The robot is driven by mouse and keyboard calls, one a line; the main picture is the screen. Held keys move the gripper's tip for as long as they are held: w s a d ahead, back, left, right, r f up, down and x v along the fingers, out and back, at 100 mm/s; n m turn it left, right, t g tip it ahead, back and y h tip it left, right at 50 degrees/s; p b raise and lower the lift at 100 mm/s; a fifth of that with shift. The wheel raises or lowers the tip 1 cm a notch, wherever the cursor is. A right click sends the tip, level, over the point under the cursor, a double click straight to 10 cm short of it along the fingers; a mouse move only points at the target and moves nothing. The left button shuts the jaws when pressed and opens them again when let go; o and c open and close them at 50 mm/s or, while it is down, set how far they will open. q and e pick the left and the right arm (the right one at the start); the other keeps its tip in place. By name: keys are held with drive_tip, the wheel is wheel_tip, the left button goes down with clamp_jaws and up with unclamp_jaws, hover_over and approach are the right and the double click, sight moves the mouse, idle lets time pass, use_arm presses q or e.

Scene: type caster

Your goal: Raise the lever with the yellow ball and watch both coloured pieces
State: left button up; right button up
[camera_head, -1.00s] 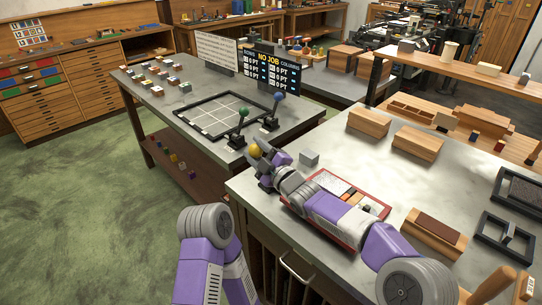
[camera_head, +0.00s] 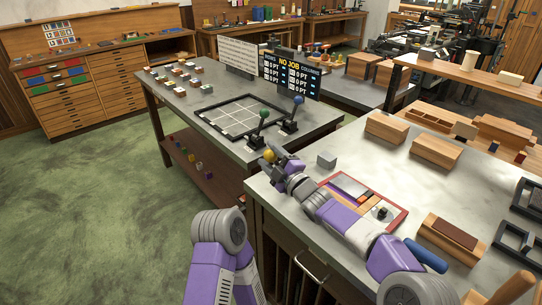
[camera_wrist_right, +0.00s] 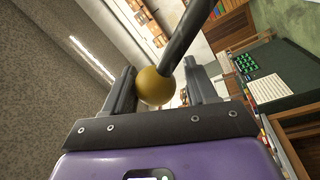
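The yellow ball (camera_head: 269,155) sits at the near edge of the far table, by the corner of the right table. In the right wrist view, the yellow ball (camera_wrist_right: 156,87) is on the end of a dark rod (camera_wrist_right: 186,38). My right gripper (camera_head: 275,162) is at the ball. Its fingers (camera_wrist_right: 158,90) stand apart on both sides of the ball, with a gap visible on the right; contact on the left is unclear. A green-ball lever (camera_head: 263,115) and a blue-ball lever (camera_head: 298,100) stand beyond. I cannot tell which pieces are the two coloured ones. My left gripper is out of view.
A black frame (camera_head: 206,107) with a pale grid lies on the far table, beside a sign reading "NO JOB" (camera_head: 290,70). A grey block (camera_head: 326,159) and red-rimmed tray (camera_head: 402,218) are near my right arm. Small coloured blocks (camera_head: 183,150) lie on the lower shelf.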

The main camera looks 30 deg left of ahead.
drive_tip(key=shift+o, duration=0.7)
drive_tip(key=shift+w, duration=0.1)
drive_tip(key=shift+d, duration=0.15)
drive_tip(key=shift+v, duration=3.7)
